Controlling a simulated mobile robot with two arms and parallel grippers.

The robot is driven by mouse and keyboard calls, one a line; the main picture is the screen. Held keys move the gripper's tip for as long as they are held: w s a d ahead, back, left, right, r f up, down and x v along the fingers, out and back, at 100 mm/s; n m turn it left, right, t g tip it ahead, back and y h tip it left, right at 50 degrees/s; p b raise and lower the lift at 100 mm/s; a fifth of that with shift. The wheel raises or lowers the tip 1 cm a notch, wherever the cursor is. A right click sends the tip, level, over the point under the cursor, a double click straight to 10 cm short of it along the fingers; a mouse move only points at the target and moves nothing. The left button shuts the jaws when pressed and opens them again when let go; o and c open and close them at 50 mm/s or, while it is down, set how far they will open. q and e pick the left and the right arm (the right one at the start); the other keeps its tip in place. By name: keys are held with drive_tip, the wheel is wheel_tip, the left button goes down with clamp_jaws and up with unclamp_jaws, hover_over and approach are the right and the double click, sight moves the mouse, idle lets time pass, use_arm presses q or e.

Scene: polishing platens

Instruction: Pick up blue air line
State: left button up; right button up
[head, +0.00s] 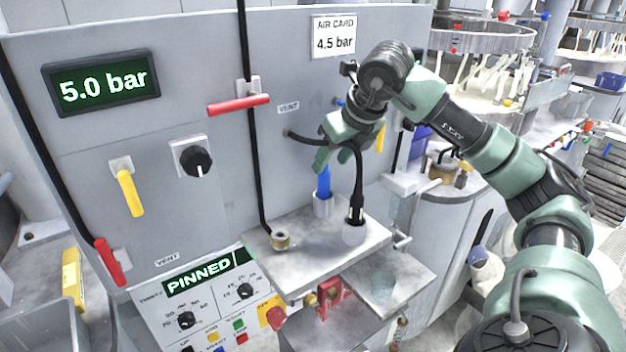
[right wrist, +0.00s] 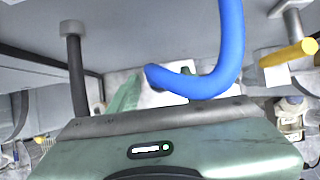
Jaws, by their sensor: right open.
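The blue air line (head: 323,181) stands upright in a pale holder (head: 323,207) on the metal shelf. Its upper part is hidden behind my right gripper in the head view. In the right wrist view the blue air line (right wrist: 231,50) is a thick blue hose that curves down and left across the front of the gripper. My right gripper (head: 333,160) is open, its green fingers pointing down just above the visible blue part. In the wrist view the right gripper (right wrist: 157,88) has the hose's bend near its fingers; I cannot tell whether they touch. My left gripper is out of view.
A black line with a connector (head: 356,207) stands in a second holder, close right of the blue line. The metal shelf (head: 300,262) also bears a brass fitting (head: 281,240). The grey panel (head: 210,80) behind carries a red lever (head: 238,104), yellow handles and a black knob (head: 196,160).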

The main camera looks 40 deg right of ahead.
sight(328, 174)
drive_tip(key=shift+f, duration=0.4)
drive_tip(key=shift+s+a+f+p, duration=0.2)
drive_tip(key=shift+f+p, duration=0.1)
drive_tip(key=shift+f, duration=0.3)
drive_tip(key=p+x, duration=0.1)
drive_tip(key=x, duration=0.3)
drive_tip(key=shift+w+a, duration=0.1)
drive_tip(key=shift+a, duration=0.1)
drive_tip(key=shift+w+f, duration=0.15)
drive_tip(key=shift+f, duration=0.2)
clamp_jaws()
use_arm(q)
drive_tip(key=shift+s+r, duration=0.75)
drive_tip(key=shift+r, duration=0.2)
